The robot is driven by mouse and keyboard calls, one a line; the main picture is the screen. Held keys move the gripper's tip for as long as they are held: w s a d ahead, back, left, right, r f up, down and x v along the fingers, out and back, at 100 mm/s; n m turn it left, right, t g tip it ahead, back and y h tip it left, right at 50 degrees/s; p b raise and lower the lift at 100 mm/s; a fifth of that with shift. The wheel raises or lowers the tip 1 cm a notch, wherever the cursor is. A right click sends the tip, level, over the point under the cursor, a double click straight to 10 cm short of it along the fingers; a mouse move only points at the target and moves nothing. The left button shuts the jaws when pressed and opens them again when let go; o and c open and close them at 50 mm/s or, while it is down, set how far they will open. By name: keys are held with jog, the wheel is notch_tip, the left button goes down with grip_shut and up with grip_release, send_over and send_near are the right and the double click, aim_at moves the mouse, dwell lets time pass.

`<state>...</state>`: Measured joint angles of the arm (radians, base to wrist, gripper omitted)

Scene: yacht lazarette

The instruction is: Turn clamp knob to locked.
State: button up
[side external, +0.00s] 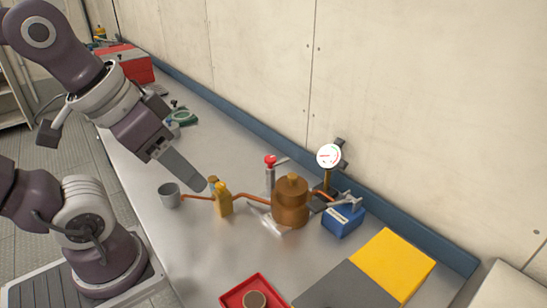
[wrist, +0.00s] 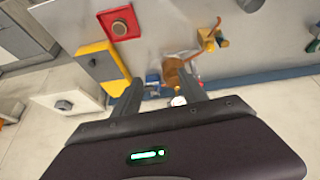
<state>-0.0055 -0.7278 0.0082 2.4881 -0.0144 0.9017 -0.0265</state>
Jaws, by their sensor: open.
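A round brownish knob (side external: 255,299) sits in a red square tray or plate (side external: 228,300) at the near edge of the side view. The knob (wrist: 119,26) and red plate (wrist: 104,14) also show at the top of the wrist view. A grey knob (wrist: 64,105) on a white panel (wrist: 85,101) shows at the wrist view's left. I cannot tell which one is the clamp knob, or its setting. My gripper (side external: 203,187) is above the bench near the yellow valve, away from both knobs. Its fingers (wrist: 160,76) are apart and empty in the wrist view.
A copper pot (side external: 290,208) with pipes stands mid-bench, beside a yellow valve (side external: 223,203), a red-topped cylinder (side external: 270,175), a gauge (side external: 329,156) and a blue box (side external: 342,222). A grey cup (side external: 169,196) is at left.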

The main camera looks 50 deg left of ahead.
jog(key=w+a+n+g+h, duration=0.1)
jog(key=w+n+g+h, duration=0.1)
jog(key=w+n, duration=0.5)
jog(key=n+h, duration=0.1)
jog(key=n, duration=1.7)
send_near(270, 157)
jog(key=shift+n+g, duration=0.3)
jog(key=shift+g, duration=0.1)
jog(key=x, duration=0.7)
jog(key=shift+w+f, duration=0.2)
jog(key=shift+w, duration=0.1)
jog(key=shift+d+f, duration=0.1)
jog(key=shift+f, duration=0.2)
jog(key=shift+c, duration=0.4)
jog(key=shift+w, duration=0.1)
grip_shut()
